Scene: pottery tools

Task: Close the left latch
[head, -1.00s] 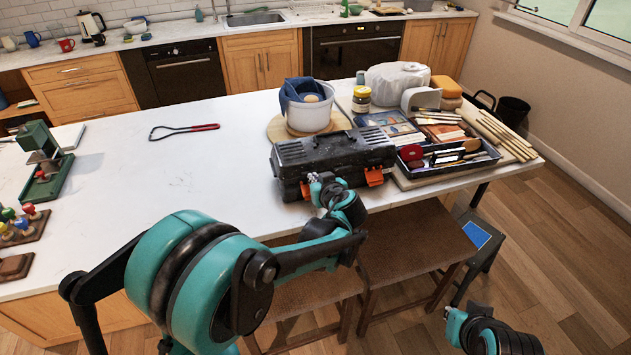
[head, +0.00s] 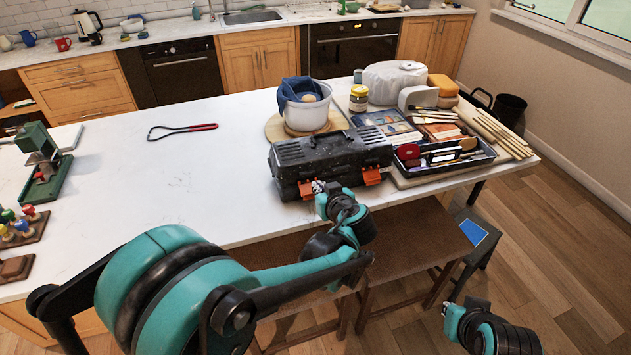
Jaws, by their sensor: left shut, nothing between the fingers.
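The black toolbox (head: 330,152) sits shut-lidded near the front edge of the white table. Its orange left latch (head: 305,190) is on the front face, partly beside my gripper. The orange right latch (head: 371,177) sticks out from the front face. My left gripper (head: 318,187) is shut and empty, with its tip right next to the left latch's right side. I cannot tell whether it touches the latch. My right gripper (head: 450,311) is low at the bottom right, away from the table, and its fingers are too small to read.
A tray of brushes and tools (head: 440,155) stands close to the toolbox's right. A white pot (head: 306,108) with a blue cloth is behind it. Brown stools (head: 410,238) stand below the front edge.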

